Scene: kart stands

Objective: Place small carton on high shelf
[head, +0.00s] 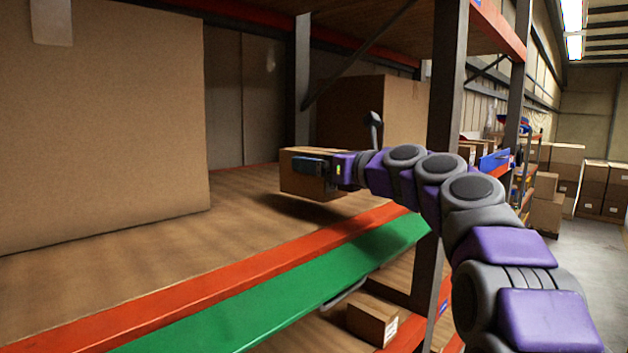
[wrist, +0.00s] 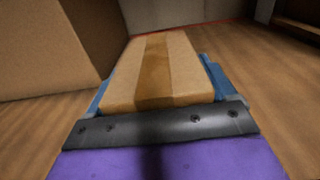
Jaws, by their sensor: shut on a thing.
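The small carton (head: 300,182) is brown cardboard and is held in my gripper (head: 318,165) over the wooden shelf board (head: 250,215). A dark shadow lies on the board below and beside the carton, and the carton appears slightly above it. In the wrist view, the carton (wrist: 155,70) has a darker tape strip along its top. The blue fingers of my gripper (wrist: 157,90) are closed on its two sides. My arm reaches in from the right, past the shelf upright.
A large carton (head: 100,130) fills the shelf's left side. Another large carton (head: 370,110) stands behind. A dark upright (head: 447,110) is beside my arm. An orange beam (head: 200,290) and green panel (head: 290,285) edge the shelf. Bare board lies between the large cartons.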

